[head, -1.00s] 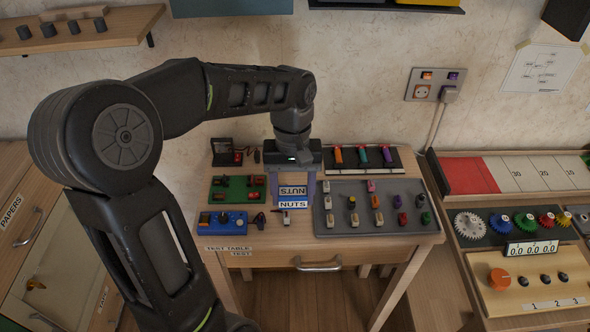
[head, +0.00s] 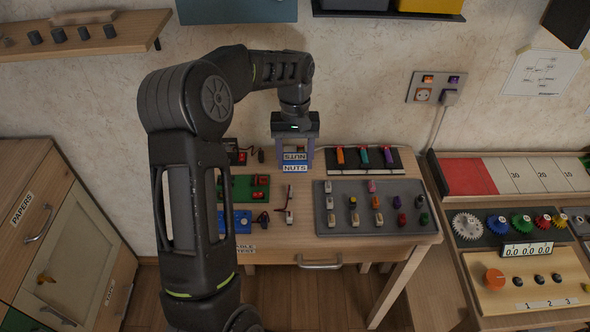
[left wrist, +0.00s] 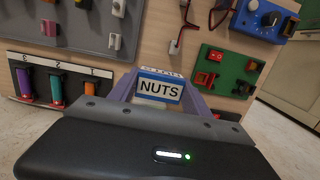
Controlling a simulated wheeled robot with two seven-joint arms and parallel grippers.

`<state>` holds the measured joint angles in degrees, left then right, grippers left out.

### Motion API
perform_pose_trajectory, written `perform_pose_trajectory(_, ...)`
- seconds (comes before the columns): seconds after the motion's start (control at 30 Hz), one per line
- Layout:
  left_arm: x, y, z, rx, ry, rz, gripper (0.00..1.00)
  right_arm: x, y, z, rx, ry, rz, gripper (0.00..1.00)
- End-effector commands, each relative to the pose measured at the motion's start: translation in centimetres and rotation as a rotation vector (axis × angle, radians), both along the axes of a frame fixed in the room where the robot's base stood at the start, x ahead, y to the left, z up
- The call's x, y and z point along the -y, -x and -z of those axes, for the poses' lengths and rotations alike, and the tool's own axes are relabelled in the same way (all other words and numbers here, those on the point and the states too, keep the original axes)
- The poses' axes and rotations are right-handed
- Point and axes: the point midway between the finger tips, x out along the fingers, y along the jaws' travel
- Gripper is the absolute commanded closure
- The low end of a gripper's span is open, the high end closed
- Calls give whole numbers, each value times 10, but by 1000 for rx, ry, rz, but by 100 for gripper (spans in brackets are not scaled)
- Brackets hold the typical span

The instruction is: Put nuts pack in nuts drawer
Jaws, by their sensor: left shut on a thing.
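The nuts pack (head: 295,165) is a small blue pack with a white NUTS label. My left gripper (head: 295,162) is shut on it, with one purple finger on each side, over the back of the test table. In the left wrist view the pack (left wrist: 160,88) shows between the fingers with its NUTS label facing the camera. I cannot tell its exact height above the table. No drawer labelled NUTS shows. My right gripper is not in view.
The test table (head: 300,245) holds a grey board of switches (head: 335,217), a rack with coloured handles (head: 405,160) and a green board (head: 240,189). A papers drawer (head: 45,205) stands at left. A dark shelf (head: 385,12) is on the wall above.

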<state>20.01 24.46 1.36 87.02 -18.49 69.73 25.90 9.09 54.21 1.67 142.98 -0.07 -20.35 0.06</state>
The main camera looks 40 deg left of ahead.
Motion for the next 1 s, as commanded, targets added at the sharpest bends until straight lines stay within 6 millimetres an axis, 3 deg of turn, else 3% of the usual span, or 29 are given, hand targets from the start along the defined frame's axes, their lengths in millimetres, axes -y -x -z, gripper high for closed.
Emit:
perform_pose_trajectory(0.13,0,1,10,-3,1,0,90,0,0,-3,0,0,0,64)
perform_pose_trajectory(0.33,0,1,41,-4,1,0,90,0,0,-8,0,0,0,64)
perform_pose_trajectory(0.83,-2,-3,54,0,0,0,90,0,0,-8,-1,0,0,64)
perform_pose_trajectory(0.87,-2,-3,53,0,0,0,42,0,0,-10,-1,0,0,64)
perform_pose_trajectory(1.0,-2,-3,52,0,0,0,35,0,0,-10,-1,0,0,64)
